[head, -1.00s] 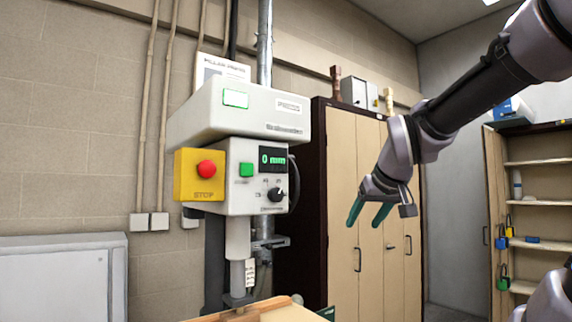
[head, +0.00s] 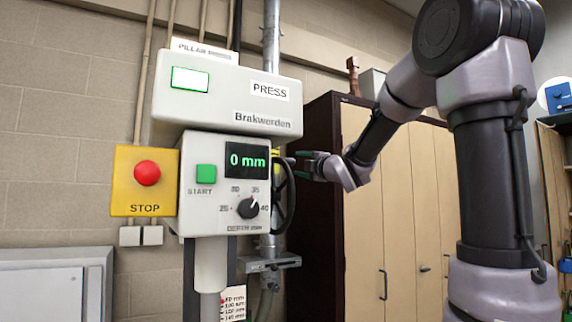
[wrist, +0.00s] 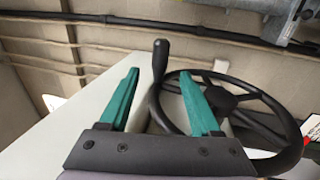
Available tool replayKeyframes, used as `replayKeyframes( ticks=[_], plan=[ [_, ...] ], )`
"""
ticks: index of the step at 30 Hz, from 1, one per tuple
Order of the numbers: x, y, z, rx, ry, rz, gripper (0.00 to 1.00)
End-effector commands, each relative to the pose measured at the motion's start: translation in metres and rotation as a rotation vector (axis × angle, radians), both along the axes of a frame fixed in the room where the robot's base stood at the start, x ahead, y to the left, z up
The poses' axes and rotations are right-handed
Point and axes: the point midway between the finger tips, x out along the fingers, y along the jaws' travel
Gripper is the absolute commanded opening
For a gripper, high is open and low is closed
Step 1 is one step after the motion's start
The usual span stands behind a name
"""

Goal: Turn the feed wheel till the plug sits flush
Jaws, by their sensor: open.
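The feed wheel (head: 291,200) is a black spoked handwheel on the right side of the press head, seen nearly edge-on. In the wrist view the feed wheel (wrist: 301,150) fills the right half, with its black crank handle (wrist: 160,60) standing up from the rim. My gripper (head: 298,160) is open beside the upper part of the wheel. In the wrist view the teal fingers of my gripper (wrist: 158,73) lie either side of the handle, apart from it as far as I can tell. The depth display (head: 247,160) reads 0 mm. The plug is not in view.
The press head (head: 225,105) carries a green START button (head: 206,174), a depth knob (head: 248,208) and a red STOP button (head: 147,173) on a yellow box. A tall cupboard (head: 400,200) stands behind my arm. A grey cabinet (head: 50,290) is at lower left.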

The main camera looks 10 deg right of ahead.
Motion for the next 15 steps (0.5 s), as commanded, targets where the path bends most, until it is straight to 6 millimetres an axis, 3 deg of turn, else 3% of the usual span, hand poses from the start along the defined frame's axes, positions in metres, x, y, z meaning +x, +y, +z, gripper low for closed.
replayKeyframes(
  ticks=[9, 15],
  plan=[
    [0.056, 0.018, 0.01, 0.005, 0.004, 0.0, 0.64],
    [0.081, 0.026, 0.016, 0.004, 0.003, 0.0, 0.64]
  ],
)
